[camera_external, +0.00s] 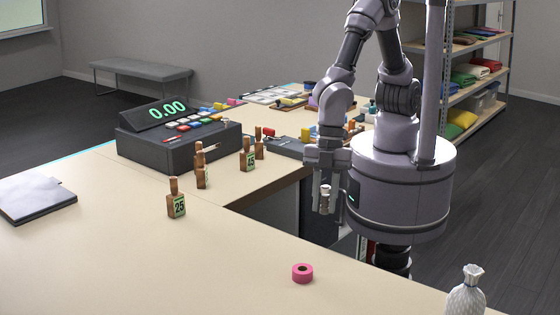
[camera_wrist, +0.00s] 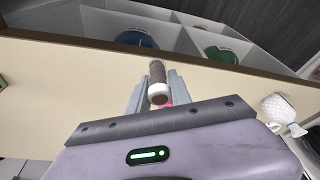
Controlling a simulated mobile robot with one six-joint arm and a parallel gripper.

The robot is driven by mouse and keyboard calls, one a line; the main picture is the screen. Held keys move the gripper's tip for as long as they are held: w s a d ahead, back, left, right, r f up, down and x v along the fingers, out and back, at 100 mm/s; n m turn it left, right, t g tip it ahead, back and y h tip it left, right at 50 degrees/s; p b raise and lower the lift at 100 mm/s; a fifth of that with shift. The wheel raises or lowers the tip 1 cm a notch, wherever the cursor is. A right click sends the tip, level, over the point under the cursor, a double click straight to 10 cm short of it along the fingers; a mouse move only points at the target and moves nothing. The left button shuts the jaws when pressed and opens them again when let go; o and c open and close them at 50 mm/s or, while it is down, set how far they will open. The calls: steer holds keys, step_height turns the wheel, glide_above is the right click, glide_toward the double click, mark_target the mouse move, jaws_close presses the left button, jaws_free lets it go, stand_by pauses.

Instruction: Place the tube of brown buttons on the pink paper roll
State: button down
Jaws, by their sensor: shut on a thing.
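My gripper (camera_external: 325,198) is shut on the tube of brown buttons (camera_wrist: 157,78). The tube has brown contents and a white end, and it sits between the two fingers in the wrist view. In the external view the tube is small and mostly covered by the fingers. The pink paper roll (camera_external: 302,273) lies flat on the front counter, a short ring with a dark hole. It appears below and left of my gripper in the external view, and the two are apart. In the wrist view only a bit of pink (camera_wrist: 168,104) shows behind the gripper.
A white textured bag (camera_external: 466,295) stands at the counter's right front. A grey folder (camera_external: 35,198) lies at far left. The counter around the roll is clear.

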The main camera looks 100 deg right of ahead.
steer(key=s+a, duration=0.2)
steer(key=a, duration=0.2)
glide_above(300, 274)
steer(key=d, duration=0.1)
steer(key=shift+s+d+f, duration=0.2)
steer(key=shift+s+f, duration=0.1)
steer(key=shift+f, duration=0.3)
step_height(300, 274, down, 3)
steer(key=shift+m+b, duration=0.3)
steer(key=shift+b, duration=0.15)
steer(key=shift+w+a+f, duration=0.1)
steer(key=shift+f, duration=0.25)
steer(key=shift+r, duration=0.15)
steer(key=c, duration=1.2)
jaws_free()
steer(key=shift+f, duration=0.2)
steer(key=shift+o, duration=0.2)
